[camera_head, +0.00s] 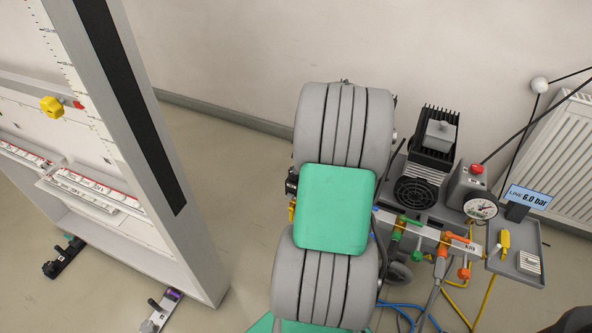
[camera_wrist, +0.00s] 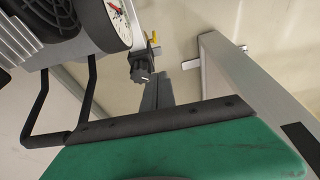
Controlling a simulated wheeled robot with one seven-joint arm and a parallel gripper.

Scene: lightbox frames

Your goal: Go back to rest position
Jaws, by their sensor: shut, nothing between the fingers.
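My arm, with grey ringed joints and a green link, fills the middle of the head view and hides my gripper there. In the wrist view my gripper (camera_wrist: 160,85) shows as narrow dark fingers close together beyond a green housing with a dark riveted edge. The fingers are shut with nothing between them. The floor lies behind them.
A compressor unit (camera_head: 435,140) with a gauge (camera_head: 481,208), hoses and a tray (camera_head: 541,262) stands right of my arm. A tall pale frame (camera_head: 197,245) stands at the left, and also in the wrist view (camera_wrist: 235,72). A radiator (camera_head: 565,150) is far right.

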